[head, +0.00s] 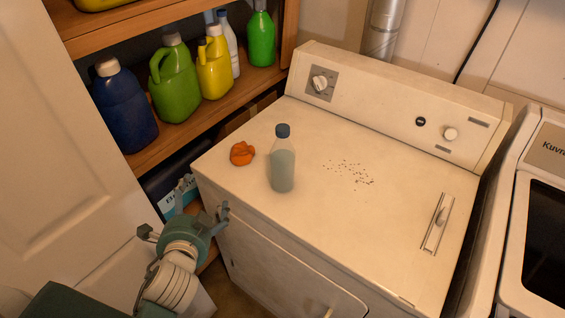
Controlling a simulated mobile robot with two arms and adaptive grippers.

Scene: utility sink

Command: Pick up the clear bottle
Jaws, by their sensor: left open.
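The clear bottle (282,170) stands upright on top of the white dryer (400,215), near its left front. It has a dark blue cap and pale, cloudy contents. My left gripper (222,217) is at the dryer's front left corner, below and to the left of the bottle and apart from it. It is open, and I see nothing held in it. My right gripper is not in view.
Shelves at the left hold several jugs, including a green one (174,85). Another machine (540,210) stands at the right.

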